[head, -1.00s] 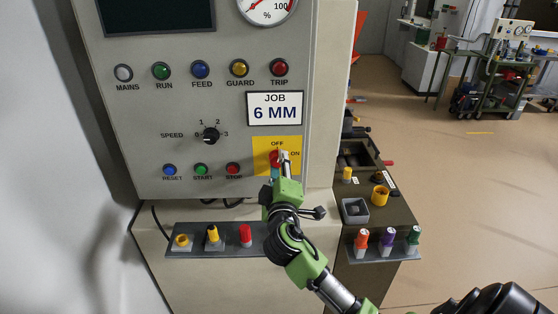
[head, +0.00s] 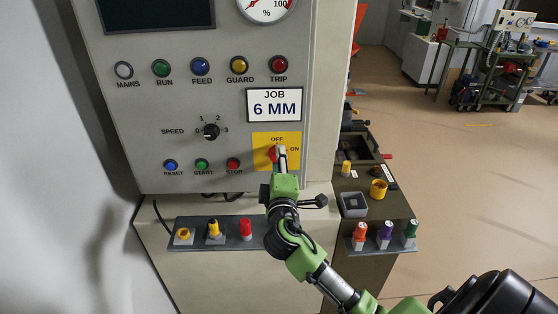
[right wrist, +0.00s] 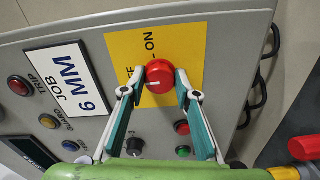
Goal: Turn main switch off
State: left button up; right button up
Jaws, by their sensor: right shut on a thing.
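The main switch is a red rotary knob (right wrist: 160,77) on a yellow plate (right wrist: 185,45). The plate (head: 262,140) sits low on the right of the grey panel in the head view, with OFF above and ON to the right. My right gripper (right wrist: 160,80) has its two fingers shut on the knob, one on each side. A white mark shows on the knob, toward its left in the wrist view, the side of the partly hidden OFF label. In the head view my right gripper (head: 280,155) covers much of the knob. My left gripper is not in view.
A speed dial (head: 211,131) and a red stop button (head: 233,164) lie left of the switch. Below are a shelf (head: 260,243) with coloured knobs and a dark bench (head: 350,260). Open floor (head: 470,190) lies to the right.

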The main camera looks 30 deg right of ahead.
jog(key=o, duration=1.1)
jog(key=v, duration=1.2)
